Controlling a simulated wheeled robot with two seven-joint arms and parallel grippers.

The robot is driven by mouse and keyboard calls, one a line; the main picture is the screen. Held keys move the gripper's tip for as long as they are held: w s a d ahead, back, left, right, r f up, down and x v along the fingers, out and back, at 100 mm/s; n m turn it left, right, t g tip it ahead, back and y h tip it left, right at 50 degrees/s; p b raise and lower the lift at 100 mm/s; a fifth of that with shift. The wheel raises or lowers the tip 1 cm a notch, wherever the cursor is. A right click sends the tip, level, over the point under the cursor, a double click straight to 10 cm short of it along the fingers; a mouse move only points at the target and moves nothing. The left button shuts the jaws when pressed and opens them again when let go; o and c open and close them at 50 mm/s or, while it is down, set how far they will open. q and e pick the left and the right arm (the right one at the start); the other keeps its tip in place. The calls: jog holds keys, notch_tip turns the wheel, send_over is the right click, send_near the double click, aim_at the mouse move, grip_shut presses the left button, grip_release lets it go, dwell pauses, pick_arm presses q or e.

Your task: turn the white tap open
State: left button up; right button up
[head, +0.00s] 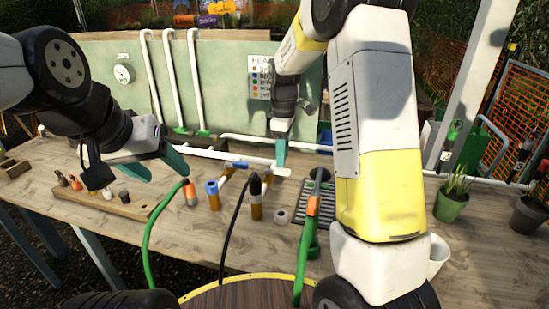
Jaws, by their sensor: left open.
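A white pipe (222,154) runs low across the bench and ends in a white piece (284,171), which may be the white tap; its handle is not clear. My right gripper (281,158) points down at this end, with its teal tip at or just above the white piece. Only one teal finger shows clearly, so its opening is hidden, and I cannot tell whether it touches. My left gripper (168,175) is open and empty above the left of the bench, its two teal fingers apart, away from the white piece.
A green hose (148,235) with an orange end, a black hose (232,228) and another green hose (303,255) rise at the front. A wooden block (126,206) holds small fittings at left. A potted plant (451,205) stands right. My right arm hides the bench behind it.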

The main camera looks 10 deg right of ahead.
aim_at(282, 169)
jog(key=shift+f, duration=2.25)
grip_shut()
